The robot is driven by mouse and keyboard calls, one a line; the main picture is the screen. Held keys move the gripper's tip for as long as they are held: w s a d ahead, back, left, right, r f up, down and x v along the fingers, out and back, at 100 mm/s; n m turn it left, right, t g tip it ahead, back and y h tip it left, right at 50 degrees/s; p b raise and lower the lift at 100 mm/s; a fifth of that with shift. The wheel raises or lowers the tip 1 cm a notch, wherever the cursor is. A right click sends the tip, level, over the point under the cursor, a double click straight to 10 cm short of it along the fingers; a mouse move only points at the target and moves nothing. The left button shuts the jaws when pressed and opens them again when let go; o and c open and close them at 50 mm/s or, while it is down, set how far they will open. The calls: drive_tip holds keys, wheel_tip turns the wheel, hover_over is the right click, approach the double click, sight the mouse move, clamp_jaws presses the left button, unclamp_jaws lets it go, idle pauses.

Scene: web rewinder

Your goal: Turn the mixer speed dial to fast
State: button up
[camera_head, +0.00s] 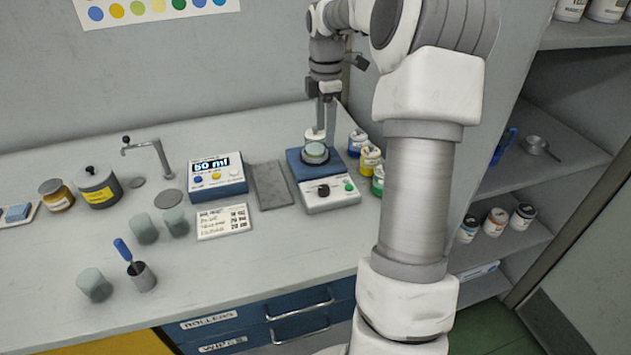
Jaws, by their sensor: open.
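The mixer (293,166) stands at the right end of the counter, with a blue top and a pale front panel. Its black speed dial (323,190) is on that panel, left of a green button (349,187). The dial's pointer is too small to read. A round grey-green vessel (316,155) sits on top, with a small white piece above it. My gripper (325,134) points down, open, over the back of the mixer near the vessel, behind and above the dial. Its fingertips overlap the white piece in the picture; contact cannot be told.
Small paint jars (370,160) stand close to the mixer's right. A dark grey mat (272,186) and a blue dispenser (217,176) reading "50 ml" are to its left.

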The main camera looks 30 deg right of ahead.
sight(324, 187)
wheel_tip(324, 187, down, 17)
drive_tip(key=b, duration=0.3)
drive_tip(key=shift+f+b, duration=0.2)
drive_tip(key=shift+b, duration=0.1)
clamp_jaws()
